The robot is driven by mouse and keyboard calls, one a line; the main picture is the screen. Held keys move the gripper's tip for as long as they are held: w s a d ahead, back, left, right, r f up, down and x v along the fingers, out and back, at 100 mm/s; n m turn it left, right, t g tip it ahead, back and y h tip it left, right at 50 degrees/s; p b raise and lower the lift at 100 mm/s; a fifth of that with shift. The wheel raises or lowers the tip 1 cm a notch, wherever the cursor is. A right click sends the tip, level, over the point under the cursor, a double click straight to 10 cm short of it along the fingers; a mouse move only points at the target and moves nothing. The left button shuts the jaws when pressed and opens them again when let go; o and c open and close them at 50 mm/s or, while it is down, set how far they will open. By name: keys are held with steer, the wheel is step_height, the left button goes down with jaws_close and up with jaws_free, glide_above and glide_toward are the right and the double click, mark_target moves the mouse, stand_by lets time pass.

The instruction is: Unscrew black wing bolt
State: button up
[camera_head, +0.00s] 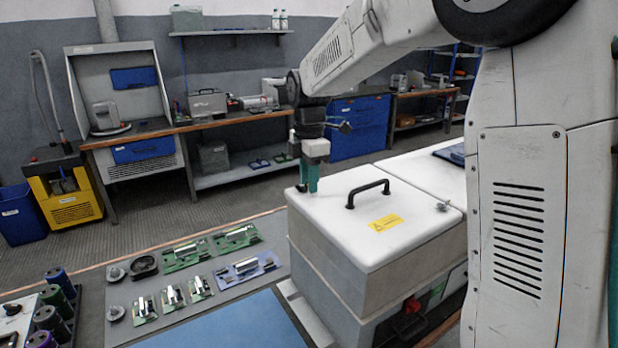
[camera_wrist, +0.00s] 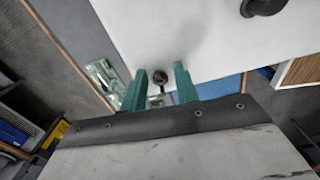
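The black wing bolt (camera_wrist: 159,77) sits near the corner of a white lid in the wrist view. My gripper (camera_wrist: 160,70) has its two green fingers apart, one on each side of the bolt, with a visible gap on both sides. In the head view my gripper (camera_head: 308,188) points down over the far left corner of the white lid (camera_head: 350,233). There the bolt is mostly hidden by the fingers. Whether the fingertips touch the lid I cannot tell.
A black handle (camera_head: 368,193) and a yellow warning label (camera_head: 385,223) are on the lid. Another small bolt (camera_head: 443,207) is at its right edge. A grey mat (camera_head: 185,262) with several circuit boards lies left of the cabinet. Workbenches stand behind.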

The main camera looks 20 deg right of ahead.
step_height(320, 180, up, 8)
stand_by(0.5)
steer(key=shift+f, duration=0.1)
steer(key=s+f+m, duration=0.1)
steer(key=m, duration=0.1)
steer(key=s+f+m, duration=0.1)
steer(key=m, duration=0.1)
steer(key=s+m, duration=0.2)
steer(key=shift+d+f+g, duration=0.15)
steer(key=shift+f+g, duration=0.25)
steer(key=s+m, duration=0.2)
steer(key=s, duration=0.1)
steer(key=s+m, duration=0.2)
steer(key=s, duration=0.2)
steer(key=s+m, duration=0.2)
steer(key=s, duration=0.2)
steer(key=shift+s+d+f+m, duration=0.1)
steer(key=shift+s+d+m, duration=0.15)
steer(key=shift+d+m, duration=0.15)
steer(key=s+d+f+m+t, duration=0.1)
steer(key=s+m, duration=0.5)
steer(key=s, duration=1.3)
steer(key=shift+s+f+t, duration=0.2)
steer(key=shift+f+t, duration=0.4)
steer(key=shift+f, duration=0.05)
